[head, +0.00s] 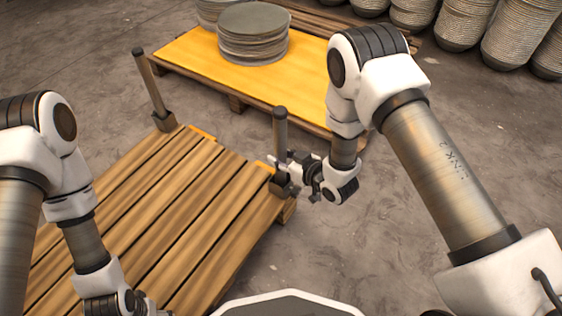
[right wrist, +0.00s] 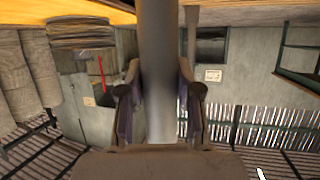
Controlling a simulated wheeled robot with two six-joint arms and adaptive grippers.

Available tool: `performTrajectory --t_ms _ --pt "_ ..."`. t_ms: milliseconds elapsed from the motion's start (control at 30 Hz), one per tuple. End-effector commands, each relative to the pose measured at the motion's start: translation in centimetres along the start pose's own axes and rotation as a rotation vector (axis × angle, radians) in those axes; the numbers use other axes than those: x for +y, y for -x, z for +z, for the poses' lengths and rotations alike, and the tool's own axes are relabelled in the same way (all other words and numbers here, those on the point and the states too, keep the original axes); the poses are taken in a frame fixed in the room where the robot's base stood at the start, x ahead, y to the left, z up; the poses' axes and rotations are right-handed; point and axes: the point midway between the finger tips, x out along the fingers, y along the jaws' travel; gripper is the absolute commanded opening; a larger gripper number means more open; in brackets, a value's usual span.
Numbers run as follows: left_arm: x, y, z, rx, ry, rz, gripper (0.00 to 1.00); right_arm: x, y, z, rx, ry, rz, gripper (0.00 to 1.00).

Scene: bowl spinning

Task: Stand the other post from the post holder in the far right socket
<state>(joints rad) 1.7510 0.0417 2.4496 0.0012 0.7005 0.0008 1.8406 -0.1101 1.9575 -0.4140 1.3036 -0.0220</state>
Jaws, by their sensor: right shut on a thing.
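A grey post (head: 280,132) is upright at the far right corner of the wooden pallet, in line with the dark far right socket (head: 282,186). My right gripper (head: 281,166) is shut on this post low down, from the right. In the right wrist view the post (right wrist: 158,60) runs between the two fingers (right wrist: 161,105). The gripper hides part of the post's foot, so I cannot tell how deep it sits. Another post (head: 150,84) stands in the far left socket (head: 165,122), leaning slightly. My left gripper (head: 145,304) is at the bottom edge, mostly cut off.
The slatted wooden pallet (head: 150,205) has a clear top. Behind it a yellow-topped pallet (head: 185,52) carries stacks of round plates (head: 253,35). More stacked bowls (head: 520,35) stand at the back right. The concrete floor (head: 350,240) on the right is free.

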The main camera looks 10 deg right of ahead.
Motion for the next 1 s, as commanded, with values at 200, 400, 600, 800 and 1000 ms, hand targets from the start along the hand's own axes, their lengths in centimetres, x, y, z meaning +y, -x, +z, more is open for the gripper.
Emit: performTrajectory --t_ms 200,400,600,800,1000 --pt "0.0 0.1 0.0 0.001 0.000 0.000 0.67 0.0 0.0 0.0 0.000 0.000 0.000 0.00" --pt "0.0 0.1 0.0 0.001 0.001 0.000 0.67 0.0 0.0 0.1 -0.002 0.000 0.000 0.59" --pt "0.0 0.1 0.0 0.001 0.001 0.000 0.67 0.0 0.0 0.1 -0.001 0.000 0.001 0.59" --pt "0.0 1.4 0.0 -0.001 -0.001 0.000 0.67 0.1 2.1 -0.5 -0.005 -0.003 0.003 0.59" --pt "0.1 3.8 0.1 -0.002 -0.004 0.000 0.67 0.1 7.3 -0.7 -0.006 -0.006 0.004 0.59"
